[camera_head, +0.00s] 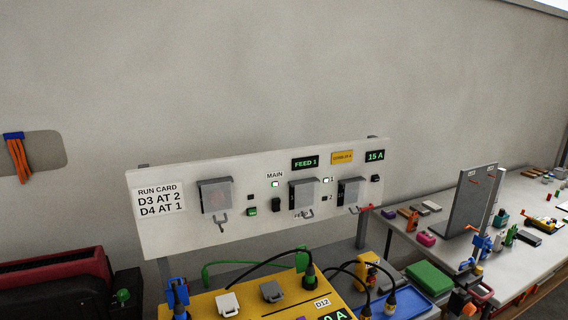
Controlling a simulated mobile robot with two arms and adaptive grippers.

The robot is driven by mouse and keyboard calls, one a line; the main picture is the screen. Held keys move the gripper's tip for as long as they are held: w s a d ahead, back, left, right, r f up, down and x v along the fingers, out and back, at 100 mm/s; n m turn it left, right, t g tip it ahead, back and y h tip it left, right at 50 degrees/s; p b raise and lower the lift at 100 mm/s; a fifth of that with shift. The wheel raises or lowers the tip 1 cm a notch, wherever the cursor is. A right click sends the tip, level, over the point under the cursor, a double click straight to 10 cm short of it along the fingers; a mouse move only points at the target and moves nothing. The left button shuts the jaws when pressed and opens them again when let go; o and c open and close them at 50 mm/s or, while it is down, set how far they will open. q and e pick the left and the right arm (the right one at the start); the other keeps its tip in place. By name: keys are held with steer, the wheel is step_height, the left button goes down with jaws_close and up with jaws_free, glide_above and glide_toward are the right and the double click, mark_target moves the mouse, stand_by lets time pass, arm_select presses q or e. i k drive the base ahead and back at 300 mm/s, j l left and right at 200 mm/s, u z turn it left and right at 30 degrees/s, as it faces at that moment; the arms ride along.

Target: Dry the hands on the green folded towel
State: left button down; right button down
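A green folded block, which looks like the towel (429,281), lies at the lower right beside a blue tray. It is flat and thick, and nothing rests on it. Neither of my grippers can be made out in the head view. No water or wetness can be made out.
A white panel (235,240) with grey covers, hooks and lit displays stands in the middle. In front is a yellow unit (238,303) with black cables and plugs. A blue tray (432,300) lies right of it. A cluttered table (400,246) with an upright grey board (470,210) fills the right. A red-and-black case (60,283) is lower left.

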mark_target(434, 282)
steer(key=i+l+z, duration=0.25)
steer(key=l, duration=0.2)
steer(key=i+l+z, duration=0.25)
steer(key=l, duration=0.2)
steer(key=i+l+z, duration=0.25)
steer(key=i+l, duration=0.05)
steer(key=l, duration=0.05)
